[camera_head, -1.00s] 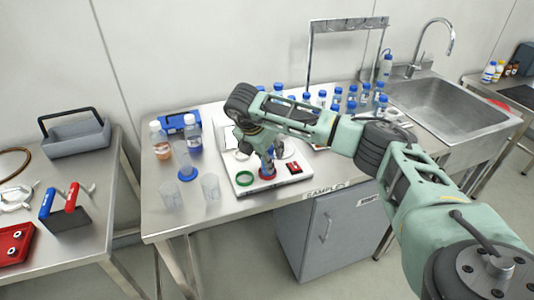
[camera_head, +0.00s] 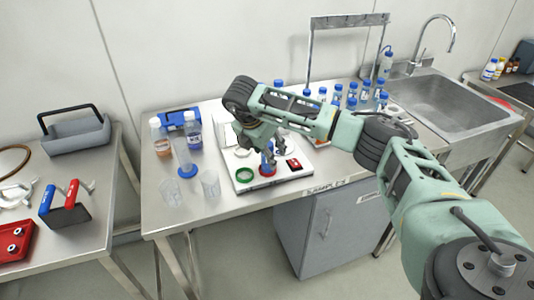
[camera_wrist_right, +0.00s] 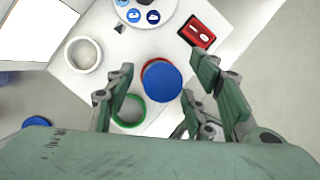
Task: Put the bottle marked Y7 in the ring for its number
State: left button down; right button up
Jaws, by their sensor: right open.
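A blue-capped bottle (camera_wrist_right: 162,82) stands at the red ring (camera_wrist_right: 150,66) on a white board (camera_head: 300,172). In the right wrist view its cap hides most of that ring, and no marking on it can be read. The head view shows the red ring (camera_head: 265,170) under my right gripper (camera_head: 268,155). My right gripper (camera_wrist_right: 165,92) is open, with its fingers apart on either side of the cap. A green ring (camera_wrist_right: 128,112) and a white ring (camera_wrist_right: 84,55) lie empty nearby. My left gripper is not in view.
Several blue-capped bottles (camera_head: 352,104) stand behind, towards the sink (camera_head: 440,105). Clear beakers (camera_head: 210,184) and a cylinder (camera_head: 184,158) stand left of the board.

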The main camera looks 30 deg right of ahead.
jog(key=b+v, duration=0.2)
jog(key=v, duration=0.9)
jog(key=shift+b, duration=0.3)
jog(key=shift+a, duration=0.1)
